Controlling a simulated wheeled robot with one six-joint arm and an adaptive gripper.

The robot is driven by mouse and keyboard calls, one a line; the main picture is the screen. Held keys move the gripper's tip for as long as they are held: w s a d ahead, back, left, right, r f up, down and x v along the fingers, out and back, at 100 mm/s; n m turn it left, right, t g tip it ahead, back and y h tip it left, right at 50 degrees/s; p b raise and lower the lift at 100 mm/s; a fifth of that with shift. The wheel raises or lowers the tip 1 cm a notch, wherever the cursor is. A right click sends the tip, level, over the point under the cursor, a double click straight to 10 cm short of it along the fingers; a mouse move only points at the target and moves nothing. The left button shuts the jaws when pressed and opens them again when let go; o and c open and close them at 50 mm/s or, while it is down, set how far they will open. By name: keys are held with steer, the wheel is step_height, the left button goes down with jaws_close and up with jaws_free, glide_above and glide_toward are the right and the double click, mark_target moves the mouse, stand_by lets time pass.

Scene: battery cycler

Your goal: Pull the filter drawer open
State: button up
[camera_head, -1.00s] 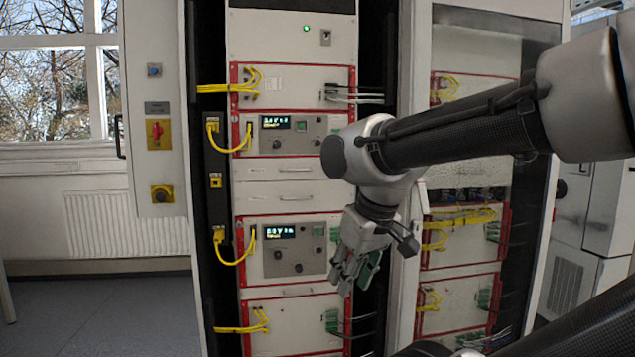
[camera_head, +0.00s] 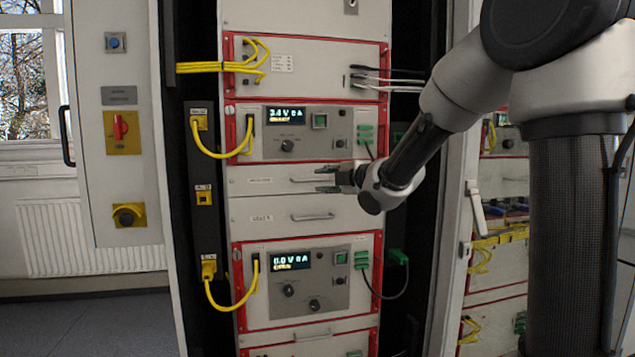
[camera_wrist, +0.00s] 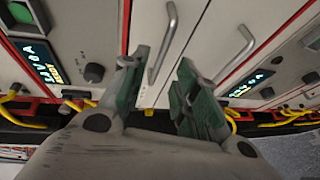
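Two closed drawers sit one above the other between the display units, each with a bar handle. The labels are too blurred to read, so I cannot tell which is the filter drawer. The upper drawer (camera_head: 245,182) has its handle (camera_head: 298,180) by my gripper (camera_head: 323,179), which is open. In the wrist view my gripper (camera_wrist: 163,68) has its green-padded fingers on either side of the nearer handle (camera_wrist: 163,42), with gaps visible; it is not clasped. The lower drawer (camera_head: 345,213) has its handle (camera_head: 312,217) below my gripper; a second handle (camera_wrist: 232,57) shows right of the fingers.
A display unit (camera_head: 345,150) with knobs is above the drawers, another (camera_head: 345,295) below. Yellow cables (camera_head: 207,150) loop on the left and a black cable (camera_head: 385,296) on the right. An open cabinet door edge (camera_head: 462,170) stands right, behind my arm.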

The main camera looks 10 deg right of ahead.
mark_target(316, 181)
steer(key=x, duration=0.5)
steer(key=shift+c, duration=0.4)
jaws_close()
